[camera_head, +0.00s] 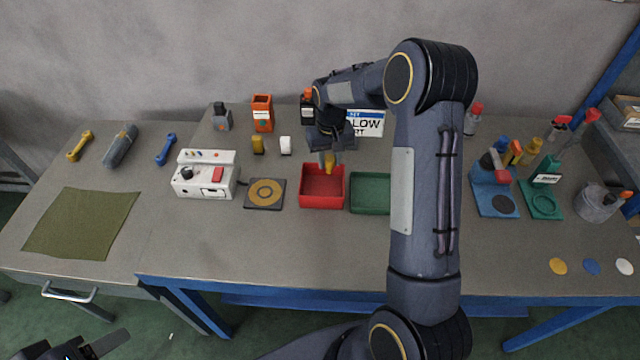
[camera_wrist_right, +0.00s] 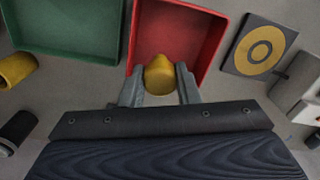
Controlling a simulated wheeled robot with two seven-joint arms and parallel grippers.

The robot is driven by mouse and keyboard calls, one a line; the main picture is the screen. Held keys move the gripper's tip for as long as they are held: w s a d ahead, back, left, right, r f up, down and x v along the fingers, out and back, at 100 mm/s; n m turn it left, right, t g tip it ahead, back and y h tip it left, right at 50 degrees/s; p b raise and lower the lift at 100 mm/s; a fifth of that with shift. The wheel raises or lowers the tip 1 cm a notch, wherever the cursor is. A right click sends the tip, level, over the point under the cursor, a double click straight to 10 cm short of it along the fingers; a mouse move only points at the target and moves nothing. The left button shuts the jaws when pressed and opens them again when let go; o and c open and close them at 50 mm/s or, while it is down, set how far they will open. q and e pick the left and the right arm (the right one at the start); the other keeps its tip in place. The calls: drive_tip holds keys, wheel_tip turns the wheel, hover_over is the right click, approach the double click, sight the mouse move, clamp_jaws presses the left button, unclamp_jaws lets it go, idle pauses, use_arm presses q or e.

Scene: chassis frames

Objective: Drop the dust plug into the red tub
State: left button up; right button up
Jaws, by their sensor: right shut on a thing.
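A yellow dust plug (camera_head: 329,162) is held between the fingers of my right gripper (camera_head: 328,158). The right wrist view shows the rounded yellow plug (camera_wrist_right: 159,76) pinched between both fingertips (camera_wrist_right: 160,88). The red tub (camera_head: 322,198) is an open box on the bench. The plug is over the tub's back part in the head view. In the right wrist view the red tub (camera_wrist_right: 205,40) lies beyond the fingertips, with its inside partly hidden by the plug. My left gripper (camera_head: 95,347) shows only partly at the bottom left, away from the bench top; its jaw opening is unclear.
A green tray (camera_head: 370,205) stands right of the red tub, partly hidden by my right arm. A dark square plate with a yellow ring (camera_head: 265,206) lies left of it, beside a white device (camera_head: 204,187). The front middle of the bench is clear.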

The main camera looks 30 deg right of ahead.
sight(329, 171)
wheel_tip(329, 171, down, 5)
drive_tip(key=b, duration=0.3)
drive_tip(key=o, duration=1)
wheel_tip(329, 171, up, 6)
drive_tip(key=shift+r+b, duration=0.2)
drive_tip(key=shift+b, duration=0.35)
drive_tip(key=shift+r, duration=0.7)
